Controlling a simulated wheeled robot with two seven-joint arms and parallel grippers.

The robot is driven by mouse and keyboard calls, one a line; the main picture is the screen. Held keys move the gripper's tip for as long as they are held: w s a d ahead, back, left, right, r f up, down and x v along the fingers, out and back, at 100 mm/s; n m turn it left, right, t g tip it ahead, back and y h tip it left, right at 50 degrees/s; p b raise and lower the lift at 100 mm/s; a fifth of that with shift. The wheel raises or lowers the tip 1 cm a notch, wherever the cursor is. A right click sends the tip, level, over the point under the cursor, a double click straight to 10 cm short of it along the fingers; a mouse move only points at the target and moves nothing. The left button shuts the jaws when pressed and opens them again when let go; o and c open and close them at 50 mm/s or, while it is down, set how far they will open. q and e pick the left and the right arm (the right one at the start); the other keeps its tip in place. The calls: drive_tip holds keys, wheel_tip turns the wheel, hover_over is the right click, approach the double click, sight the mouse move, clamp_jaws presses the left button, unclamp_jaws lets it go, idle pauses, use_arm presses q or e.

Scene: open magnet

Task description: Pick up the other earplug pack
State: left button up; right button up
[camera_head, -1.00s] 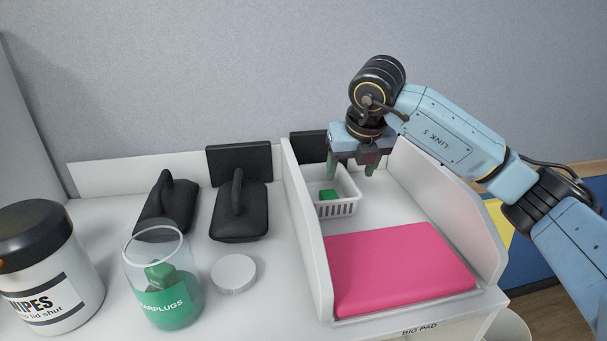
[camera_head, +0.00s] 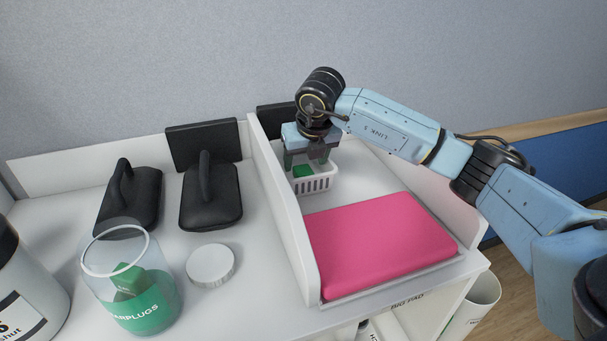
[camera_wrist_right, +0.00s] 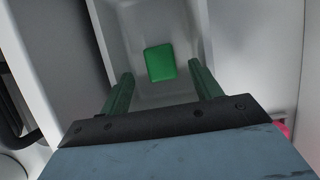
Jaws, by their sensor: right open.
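A green earplug pack (camera_head: 302,171) lies in a small white basket (camera_head: 318,184) at the back of the right-hand compartment. In the right wrist view the pack (camera_wrist_right: 160,63) lies on the basket's floor, beyond and between my fingertips. My right gripper (camera_head: 306,164) is open and empty, above the basket; its fingers also show in the right wrist view (camera_wrist_right: 162,82). Green packs (camera_head: 128,281) also sit in the clear earplugs jar (camera_head: 138,308) at the front left. The jar's lid (camera_head: 210,265) lies beside it. My left gripper is not in view.
A pink pad (camera_head: 378,243) fills the front of the compartment, between white side walls (camera_head: 283,215). Two black handled paddles (camera_head: 210,196) stand to the left, and a wipes tub (camera_head: 25,290) is at the left edge.

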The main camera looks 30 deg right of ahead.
sight(304, 171)
drive_tip(key=x, duration=0.3)
drive_tip(key=shift+f, duration=0.4)
